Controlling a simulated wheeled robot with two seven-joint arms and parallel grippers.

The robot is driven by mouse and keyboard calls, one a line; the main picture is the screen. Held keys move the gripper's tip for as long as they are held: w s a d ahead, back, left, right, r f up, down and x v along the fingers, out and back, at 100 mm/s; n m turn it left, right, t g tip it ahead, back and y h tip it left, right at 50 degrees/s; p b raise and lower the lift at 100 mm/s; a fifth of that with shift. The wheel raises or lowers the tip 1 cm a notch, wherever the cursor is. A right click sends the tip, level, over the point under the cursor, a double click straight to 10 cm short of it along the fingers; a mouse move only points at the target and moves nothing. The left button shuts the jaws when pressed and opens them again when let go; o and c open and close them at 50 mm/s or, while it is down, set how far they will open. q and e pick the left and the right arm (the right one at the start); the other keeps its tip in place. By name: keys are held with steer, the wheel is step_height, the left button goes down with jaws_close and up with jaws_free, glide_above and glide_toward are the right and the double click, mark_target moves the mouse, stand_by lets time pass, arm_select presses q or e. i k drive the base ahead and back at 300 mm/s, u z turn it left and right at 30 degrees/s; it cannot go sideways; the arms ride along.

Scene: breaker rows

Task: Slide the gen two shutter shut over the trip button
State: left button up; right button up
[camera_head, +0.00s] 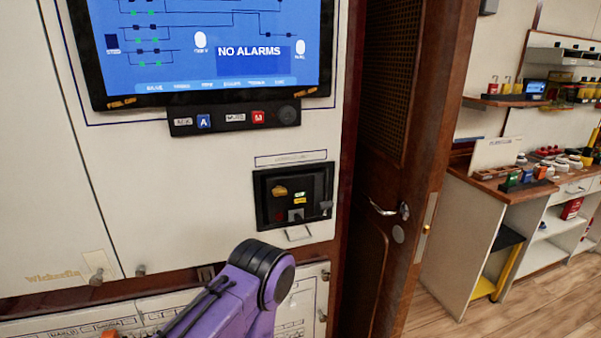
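I cannot pick out a gen two shutter or its trip button for certain. A dark recessed panel (293,196) is set in the white cabinet face, with small yellow, green, red and grey parts too small to read. Lower down, a pale labelled panel (310,300) runs along the bottom edge, partly hidden behind my purple arm. That arm rises from the bottom edge and bends at a black joint below the dark panel. Neither gripper shows in the frame.
A screen (215,45) reading "NO ALARMS" hangs above a button strip (235,117). A brown wooden door (390,150) with a metal handle (388,208) stands right of the cabinet. A workbench (500,210) with small items is farther right, beside open wooden floor (540,315).

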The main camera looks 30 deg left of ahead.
mark_target(297, 215)
steer(key=i, duration=0.1)
steer(key=u, duration=1.1)
